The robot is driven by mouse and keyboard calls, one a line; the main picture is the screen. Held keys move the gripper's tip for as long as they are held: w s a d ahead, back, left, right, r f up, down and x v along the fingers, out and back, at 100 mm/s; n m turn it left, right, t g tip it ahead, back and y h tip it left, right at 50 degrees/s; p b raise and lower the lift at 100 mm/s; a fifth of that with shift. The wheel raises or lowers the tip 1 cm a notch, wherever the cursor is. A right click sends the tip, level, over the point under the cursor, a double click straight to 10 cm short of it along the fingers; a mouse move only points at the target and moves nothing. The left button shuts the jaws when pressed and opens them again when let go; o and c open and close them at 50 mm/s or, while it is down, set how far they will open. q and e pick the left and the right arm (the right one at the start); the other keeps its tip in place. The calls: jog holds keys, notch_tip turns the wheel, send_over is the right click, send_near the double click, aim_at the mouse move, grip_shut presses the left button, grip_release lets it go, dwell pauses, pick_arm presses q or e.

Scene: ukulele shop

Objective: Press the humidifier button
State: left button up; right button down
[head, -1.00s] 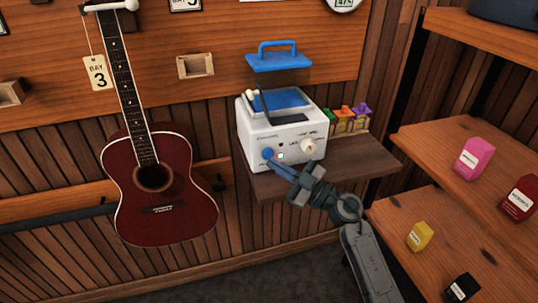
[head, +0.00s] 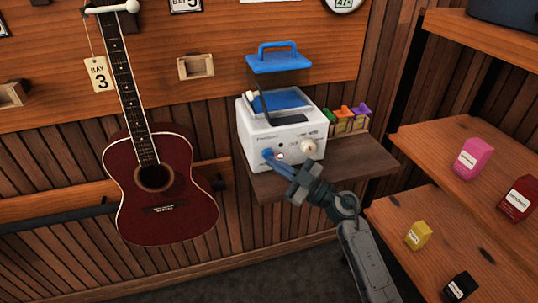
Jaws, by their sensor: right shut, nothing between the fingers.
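The humidifier (head: 265,138), a white box with a blue inset top, stands on a small wooden wall shelf (head: 352,167). Its front carries a blue round button (head: 267,153) at the lower left, a dark spot, a small white spot and a cream knob (head: 308,147). My right gripper (head: 277,162) is shut, with its tip at the blue button. The tip appears to touch the button or sit just in front of it; I cannot tell how far the button is pushed in. My left gripper is not in view.
A blue lid with a handle (head: 279,60) is raised above the humidifier. Small coloured items (head: 347,118) stand beside it on the shelf. A red guitar (head: 160,185) hangs at left. Wooden shelves at right hold a pink pack (head: 472,159) and other small packs.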

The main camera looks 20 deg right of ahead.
jog(key=shift+w, duration=0.5)
dwell(0.3)
jog(key=shift+s+p, duration=0.15)
jog(key=shift+p, duration=0.25)
jog(key=shift+s+r+p, duration=0.1)
jog(key=shift+s+p, duration=0.4)
jog(key=shift+s, duration=0.35)
jog(key=s+p, duration=0.2)
jog(key=s, duration=0.4)
jog(key=shift+d, duration=0.15)
